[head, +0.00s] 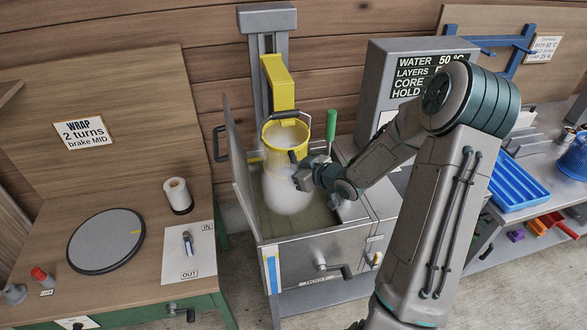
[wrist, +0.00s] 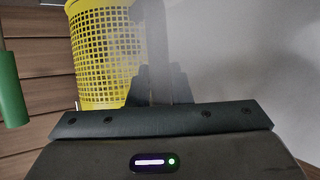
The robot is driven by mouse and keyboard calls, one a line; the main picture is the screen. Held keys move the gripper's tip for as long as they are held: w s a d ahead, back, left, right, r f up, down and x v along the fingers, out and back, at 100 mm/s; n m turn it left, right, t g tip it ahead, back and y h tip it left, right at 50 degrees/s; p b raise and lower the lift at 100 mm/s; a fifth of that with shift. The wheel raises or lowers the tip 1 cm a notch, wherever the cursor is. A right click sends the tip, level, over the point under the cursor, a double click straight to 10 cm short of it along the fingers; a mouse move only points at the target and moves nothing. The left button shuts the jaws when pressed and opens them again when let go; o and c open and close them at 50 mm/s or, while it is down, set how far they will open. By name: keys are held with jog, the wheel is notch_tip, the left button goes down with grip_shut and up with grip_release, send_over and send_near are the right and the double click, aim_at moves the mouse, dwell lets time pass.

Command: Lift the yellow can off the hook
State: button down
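In the wrist view the yellow mesh (wrist: 105,60) fills the upper left, beyond my fingers. My gripper (head: 300,180) is just below and right of the can, close to the dark handle. In the wrist view my gripper (wrist: 162,85) has its dark fingers close together against a grey vertical shape; whether they hold it is unclear.
White vapour (head: 292,190) fills the open tank (head: 330,245) below the can and clouds the wrist view's right. The raised tank lid (head: 240,150) stands left. A green handle (head: 331,125) rises right of the can. A grey sign box (head: 400,85) stands behind my arm.

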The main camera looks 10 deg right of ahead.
jog(key=shift+r, duration=0.3)
jog(key=shift+r+p, duration=0.4)
jog(key=shift+p, duration=0.15)
jog(key=shift+r+p, duration=0.45)
dwell(0.4)
dwell(0.5)
jog(key=s, duration=1)
dwell(1.2)
dwell(0.6)
